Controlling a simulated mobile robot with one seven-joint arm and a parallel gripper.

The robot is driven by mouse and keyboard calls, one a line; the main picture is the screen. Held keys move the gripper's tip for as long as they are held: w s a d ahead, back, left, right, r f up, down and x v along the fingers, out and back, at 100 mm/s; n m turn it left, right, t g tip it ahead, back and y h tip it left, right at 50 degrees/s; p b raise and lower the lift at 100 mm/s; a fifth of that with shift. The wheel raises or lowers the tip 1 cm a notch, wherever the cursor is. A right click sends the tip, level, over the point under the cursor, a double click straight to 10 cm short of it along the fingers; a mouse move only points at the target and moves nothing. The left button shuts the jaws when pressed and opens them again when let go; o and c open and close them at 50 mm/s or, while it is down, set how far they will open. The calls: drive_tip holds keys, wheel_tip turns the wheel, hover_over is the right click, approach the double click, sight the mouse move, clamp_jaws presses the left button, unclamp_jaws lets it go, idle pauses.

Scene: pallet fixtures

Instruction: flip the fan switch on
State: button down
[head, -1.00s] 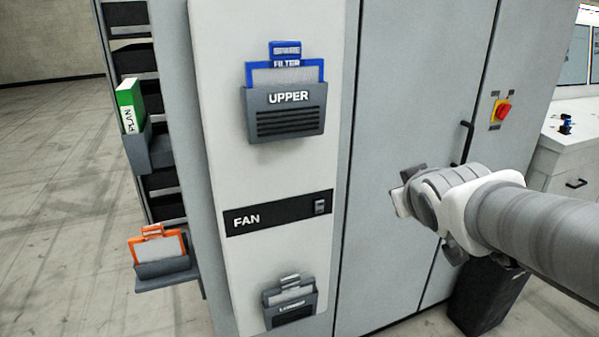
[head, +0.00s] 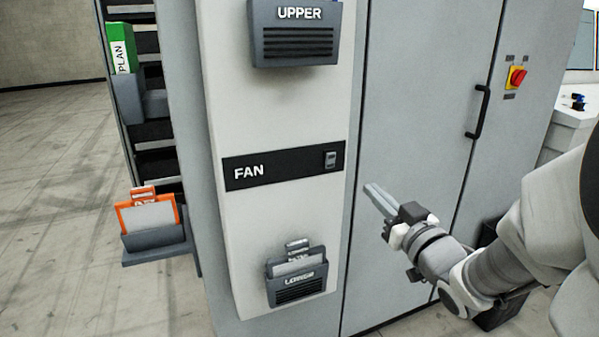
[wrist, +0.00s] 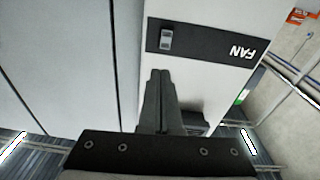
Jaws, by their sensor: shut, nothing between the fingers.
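The fan switch (head: 330,160) is a small grey rocker at the right end of a black strip labelled FAN (head: 285,167), on a white upright panel. My gripper (head: 368,188) is shut and empty, to the right of the switch and a little below it, apart from the panel in the head view. In the wrist view the switch (wrist: 166,39) sits just beyond the tips of my closed fingers (wrist: 160,72), upside down with the FAN lettering. Which way the rocker is tipped is too small to tell.
An UPPER holder (head: 295,42) is above the strip and a LOWER holder (head: 298,280) below it. A grey cabinet with a black handle (head: 480,112) and a red-yellow rotary switch (head: 516,77) stands right. An orange-framed card holder (head: 155,238) juts out left.

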sight(332, 155)
drive_tip(key=shift+s+a+f, duration=0.3)
drive_tip(key=shift+f, duration=0.1)
drive_tip(key=shift+w, duration=0.15)
drive_tip(key=b+x, duration=0.1)
drive_tip(key=x, duration=1.1)
drive_tip(key=shift+w+a+r+b, duration=0.2)
drive_tip(key=shift+w+a+b, duration=0.05)
drive_tip(key=shift+w+b, duration=0.1)
drive_tip(key=shift+w+a+r, duration=0.1)
drive_tip(key=shift+w+a, duration=0.05)
drive_tip(key=shift+w, duration=0.3)
drive_tip(key=shift+r, duration=0.1)
